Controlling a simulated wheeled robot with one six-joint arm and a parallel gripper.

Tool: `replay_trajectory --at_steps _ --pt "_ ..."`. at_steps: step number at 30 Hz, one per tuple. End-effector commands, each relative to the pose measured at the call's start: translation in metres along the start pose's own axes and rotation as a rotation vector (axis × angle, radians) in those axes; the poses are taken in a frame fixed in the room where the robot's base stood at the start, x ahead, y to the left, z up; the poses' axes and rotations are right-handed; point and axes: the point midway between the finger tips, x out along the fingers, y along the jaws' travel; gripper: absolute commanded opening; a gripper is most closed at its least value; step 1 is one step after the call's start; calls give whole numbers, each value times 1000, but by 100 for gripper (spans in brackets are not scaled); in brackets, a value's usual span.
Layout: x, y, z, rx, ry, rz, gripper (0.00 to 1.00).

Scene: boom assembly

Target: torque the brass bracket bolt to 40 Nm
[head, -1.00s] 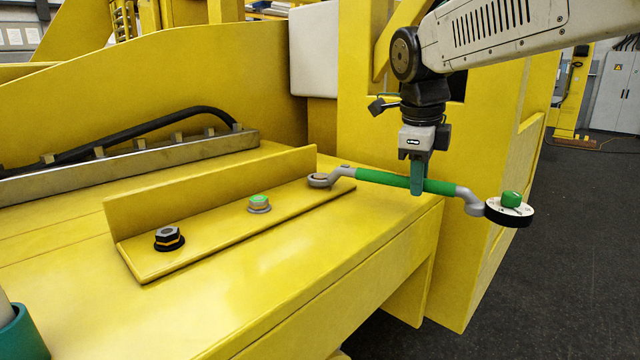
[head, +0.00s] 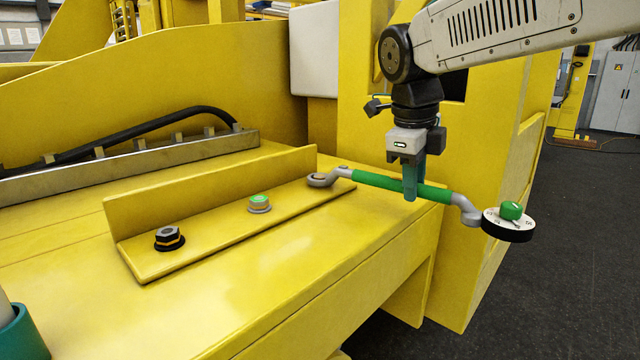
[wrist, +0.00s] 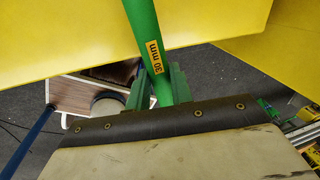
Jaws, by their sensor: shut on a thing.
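My gripper (head: 411,190) is shut on the green handle of a long wrench (head: 365,180). The wrench's grey ring end (head: 321,180) sits at the far right end of the yellow bracket (head: 225,217), over a bolt position; the ring mostly hides what is inside. At its other end is a round white-and-black dial (head: 508,226) with a green knob. In the wrist view the handle (wrist: 150,40) lies between the green fingers (wrist: 158,92) and bears a "30 mm" label. I cannot tell which bolt is brass.
Two other bolts stand on the bracket: a dark one (head: 169,238) with an orange band and a green-topped one (head: 260,203). A black hose (head: 150,127) runs behind. A teal cylinder (head: 20,335) stands at bottom left. The dial end overhangs open floor.

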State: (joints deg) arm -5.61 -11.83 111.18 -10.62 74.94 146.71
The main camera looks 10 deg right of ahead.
Motion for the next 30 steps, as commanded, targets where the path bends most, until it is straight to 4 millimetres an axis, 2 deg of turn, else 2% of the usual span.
replay_trajectory --at_steps 10,30 --pt "-1 2 -1 10 5 1 0" --pt "-6 28 1 136 31 5 0"
